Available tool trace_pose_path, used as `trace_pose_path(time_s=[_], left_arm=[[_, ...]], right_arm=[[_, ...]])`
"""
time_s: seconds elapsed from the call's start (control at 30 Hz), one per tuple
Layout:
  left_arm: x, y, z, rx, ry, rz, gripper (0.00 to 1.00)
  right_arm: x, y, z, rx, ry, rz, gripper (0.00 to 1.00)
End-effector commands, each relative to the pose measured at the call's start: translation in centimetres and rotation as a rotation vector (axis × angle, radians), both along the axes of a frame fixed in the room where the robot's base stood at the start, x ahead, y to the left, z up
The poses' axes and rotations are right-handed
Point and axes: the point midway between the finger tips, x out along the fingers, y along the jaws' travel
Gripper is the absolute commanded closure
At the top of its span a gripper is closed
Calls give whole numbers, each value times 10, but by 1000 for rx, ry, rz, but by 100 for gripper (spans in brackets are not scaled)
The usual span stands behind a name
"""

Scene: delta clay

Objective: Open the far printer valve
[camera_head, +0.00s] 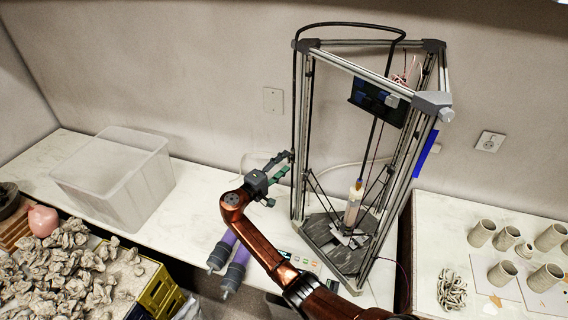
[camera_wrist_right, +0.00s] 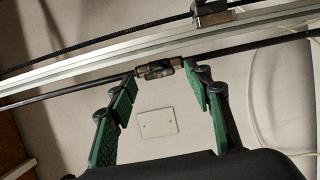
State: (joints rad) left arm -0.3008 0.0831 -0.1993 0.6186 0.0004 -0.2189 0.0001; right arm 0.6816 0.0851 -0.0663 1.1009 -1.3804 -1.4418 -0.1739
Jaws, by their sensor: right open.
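The delta printer (camera_head: 345,250) is a tall metal frame standing on the white counter, with a black hose running down its left post. In the right wrist view, a small valve (camera_wrist_right: 157,70) with brass-coloured ends and a dark handle sits in that hose (camera_wrist_right: 70,88). The handle looks roughly in line with the hose. My right gripper (camera_head: 284,164) is beside the left post. Its green-padded fingers (camera_wrist_right: 163,80) are open, one on each side of the valve, with the valve near the fingertips. I cannot tell whether they touch it. My left gripper is out of view.
A translucent bin (camera_head: 115,178) is at the left, with clay lumps (camera_head: 65,265) and a yellow crate (camera_head: 160,293) in front. Clay cups (camera_head: 482,233) stand on the right counter. A wall plate (camera_wrist_right: 157,123) is behind the hose.

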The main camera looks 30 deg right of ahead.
Motion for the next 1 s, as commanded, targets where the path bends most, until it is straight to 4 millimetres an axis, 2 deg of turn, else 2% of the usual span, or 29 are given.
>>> trace_pose_path(time_s=[0.3, 0.5, 0.7, 1.0], left_arm=[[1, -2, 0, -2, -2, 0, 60], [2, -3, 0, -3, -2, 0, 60], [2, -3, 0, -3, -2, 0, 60], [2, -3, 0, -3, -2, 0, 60]], right_arm=[[-21, 60, -1, 3, 0, 4, 54], [-33, 91, -1, 2, 1, 3, 54], [-38, 105, 0, 1, 0, 2, 54], [-38, 106, 0, 0, 0, 2, 54]])
